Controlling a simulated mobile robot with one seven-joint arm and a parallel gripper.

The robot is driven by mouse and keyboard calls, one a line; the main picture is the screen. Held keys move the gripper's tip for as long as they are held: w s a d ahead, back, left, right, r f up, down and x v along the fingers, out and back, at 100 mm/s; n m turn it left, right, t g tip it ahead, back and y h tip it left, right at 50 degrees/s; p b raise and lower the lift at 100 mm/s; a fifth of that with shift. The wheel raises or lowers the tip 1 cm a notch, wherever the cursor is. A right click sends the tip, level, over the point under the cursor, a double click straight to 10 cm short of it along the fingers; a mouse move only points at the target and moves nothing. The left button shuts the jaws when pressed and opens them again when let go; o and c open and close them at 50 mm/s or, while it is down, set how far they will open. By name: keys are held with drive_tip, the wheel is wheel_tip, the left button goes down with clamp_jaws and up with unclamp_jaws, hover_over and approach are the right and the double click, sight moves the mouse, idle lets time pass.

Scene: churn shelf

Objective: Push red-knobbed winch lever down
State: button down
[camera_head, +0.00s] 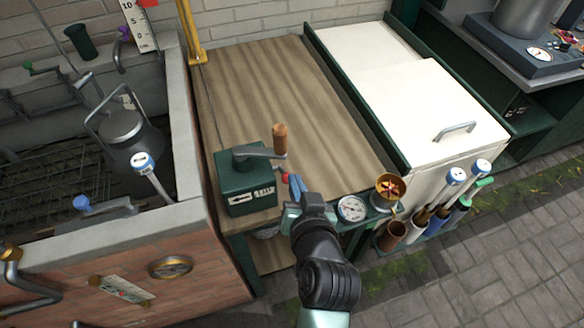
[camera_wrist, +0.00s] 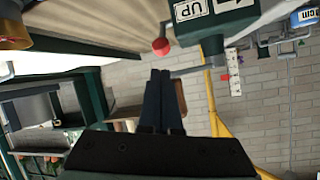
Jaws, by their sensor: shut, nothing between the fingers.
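The winch is a dark green box (camera_head: 247,190) with a white label on the wooden bench; it also shows in the wrist view (camera_wrist: 206,33), upside down. Its red knob (camera_head: 285,177) is on the box's right side, on a short lever. The red knob (camera_wrist: 160,46) shows just beyond my fingertips in the wrist view, with a small gap in the picture. My gripper (camera_head: 294,181) is shut and empty, just right of the knob; its fingers (camera_wrist: 160,74) lie together. Whether it touches the knob is unclear. A crank with an upright wooden handle (camera_head: 280,138) tops the box.
A pressure gauge (camera_head: 352,208) and a brass funnel (camera_head: 390,187) sit right of my gripper at the bench's front. A yellow post (camera_head: 190,32) rises at the bench's back left. A brick-walled basin (camera_head: 150,240) stands left. The bench top (camera_head: 290,85) behind the winch is clear.

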drive_tip(key=x, duration=0.4)
drive_tip(key=shift+w+f, duration=0.15)
drive_tip(key=shift+w, duration=0.25)
drive_tip(key=shift+f, duration=0.1)
